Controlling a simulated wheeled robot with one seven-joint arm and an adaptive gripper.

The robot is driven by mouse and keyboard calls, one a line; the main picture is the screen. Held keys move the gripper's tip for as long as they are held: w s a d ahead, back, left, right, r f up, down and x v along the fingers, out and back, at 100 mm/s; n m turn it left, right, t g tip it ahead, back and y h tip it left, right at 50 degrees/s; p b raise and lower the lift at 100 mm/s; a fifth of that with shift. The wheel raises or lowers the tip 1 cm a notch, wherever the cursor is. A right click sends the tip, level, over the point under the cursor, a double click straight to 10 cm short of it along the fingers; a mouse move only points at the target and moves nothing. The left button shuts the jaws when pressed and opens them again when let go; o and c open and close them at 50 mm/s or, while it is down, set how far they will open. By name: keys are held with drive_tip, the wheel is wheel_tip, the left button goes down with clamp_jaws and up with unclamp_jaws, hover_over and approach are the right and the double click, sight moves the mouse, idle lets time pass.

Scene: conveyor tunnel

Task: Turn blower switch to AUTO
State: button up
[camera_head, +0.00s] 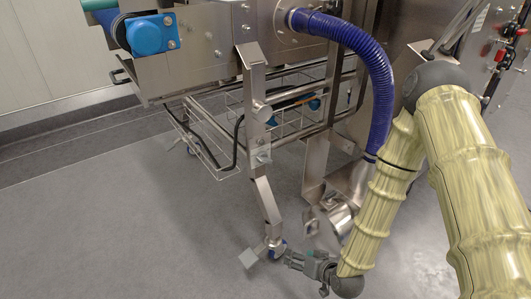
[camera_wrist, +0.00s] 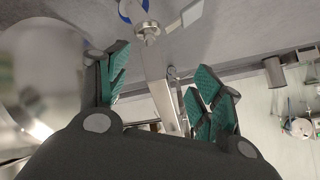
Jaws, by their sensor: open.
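I cannot make out a blower switch or an AUTO mark in either view. A steel panel with red fittings (camera_head: 507,42) stands at the top right in the head view; they are too small to identify. My gripper (camera_head: 284,259) is low at the bottom centre, near the foot of a steel machine leg (camera_head: 262,190). In the wrist view my gripper (camera_wrist: 158,88) shows green finger pads spread wide apart and holding nothing. A steel bar (camera_wrist: 157,75) runs behind the gap between the fingers.
A blue ribbed hose (camera_head: 375,75) curves down beside my arm. A wire basket (camera_head: 210,135) and steel frame fill the space under the conveyor. A blue cap (camera_head: 150,35) is at the upper left. The grey floor (camera_head: 100,220) at left is clear.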

drive_tip(key=w+a+r+t+y+p, duration=0.1)
drive_tip(key=w+a+r+t+y, duration=0.15)
drive_tip(key=w+r, duration=0.8)
drive_tip(key=n+t+y+p, duration=0.1)
drive_tip(key=t+y, duration=0.2)
approach(268, 161)
drive_tip(key=shift+h, duration=0.25)
drive_tip(key=b+x, duration=0.2)
drive_tip(key=x, duration=0.8)
drive_tip(key=shift+w+a+r, duration=0.1)
drive_tip(key=shift+w+a, duration=0.15)
drive_tip(key=shift+a, duration=0.1)
drive_tip(key=c, duration=1)
